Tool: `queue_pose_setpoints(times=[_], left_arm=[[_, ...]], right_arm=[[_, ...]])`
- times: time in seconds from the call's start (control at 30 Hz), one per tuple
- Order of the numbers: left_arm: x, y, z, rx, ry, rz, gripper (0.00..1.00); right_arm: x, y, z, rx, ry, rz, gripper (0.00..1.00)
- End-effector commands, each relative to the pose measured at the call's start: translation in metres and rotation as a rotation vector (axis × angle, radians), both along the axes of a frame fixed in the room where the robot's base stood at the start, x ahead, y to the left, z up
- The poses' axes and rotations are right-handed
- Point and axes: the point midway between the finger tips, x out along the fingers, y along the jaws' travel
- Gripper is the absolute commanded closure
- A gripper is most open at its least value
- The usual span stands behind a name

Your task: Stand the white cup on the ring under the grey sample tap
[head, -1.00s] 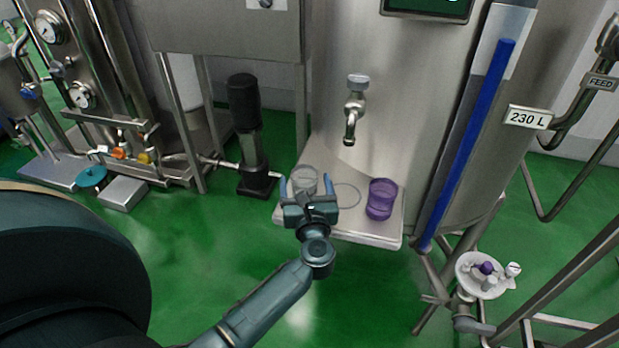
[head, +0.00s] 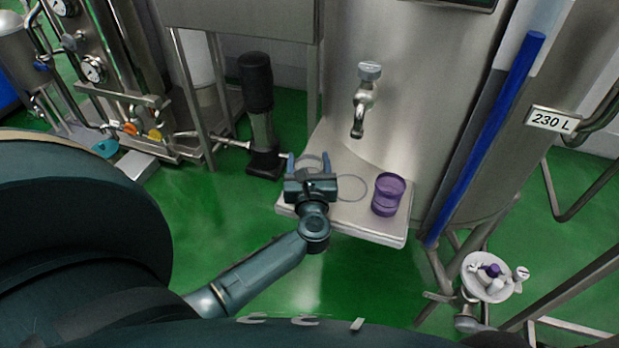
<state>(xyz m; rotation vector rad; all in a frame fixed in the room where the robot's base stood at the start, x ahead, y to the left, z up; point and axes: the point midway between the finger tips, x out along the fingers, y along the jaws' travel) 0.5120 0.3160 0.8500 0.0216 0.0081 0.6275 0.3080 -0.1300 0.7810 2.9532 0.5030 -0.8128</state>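The pale, see-through white cup (head: 309,160) is at the left back of the shelf under the tap, mostly hidden behind my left gripper (head: 309,161). The gripper's two blue fingers stand apart on either side of the cup. I cannot tell whether they touch it. The thin grey ring (head: 352,188) is marked on the shelf, just right of the gripper, and is empty. The grey sample tap (head: 364,98) sticks out of the steel tank above and behind the ring. My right gripper is not in view.
A purple cup (head: 387,194) stands upright on the shelf, close to the right of the ring. The shelf (head: 375,230) has a bare front edge. A black pump (head: 258,105) stands left of it, and a blue sloping tube (head: 487,140) to the right.

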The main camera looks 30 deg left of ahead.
Motion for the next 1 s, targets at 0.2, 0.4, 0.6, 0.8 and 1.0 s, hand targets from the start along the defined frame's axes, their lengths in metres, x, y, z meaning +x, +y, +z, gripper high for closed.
queue_pose_setpoints(times=[0.2,0.4,0.6,0.8,1.0], left_arm=[[0.000,0.000,0.000,0.000,0.000,0.000,0.57],[0.000,0.000,0.000,0.001,-0.001,0.000,0.72],[0.000,0.000,0.003,0.000,-0.001,0.000,0.72],[0.000,-0.001,0.033,-0.004,-0.006,0.000,0.72],[0.000,0.000,0.074,-0.003,-0.006,0.001,0.72]], right_arm=[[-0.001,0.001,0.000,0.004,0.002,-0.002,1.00],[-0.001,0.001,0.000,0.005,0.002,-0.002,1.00],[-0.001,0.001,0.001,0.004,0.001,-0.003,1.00],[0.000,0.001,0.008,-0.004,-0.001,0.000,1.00],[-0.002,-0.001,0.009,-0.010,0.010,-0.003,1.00]])
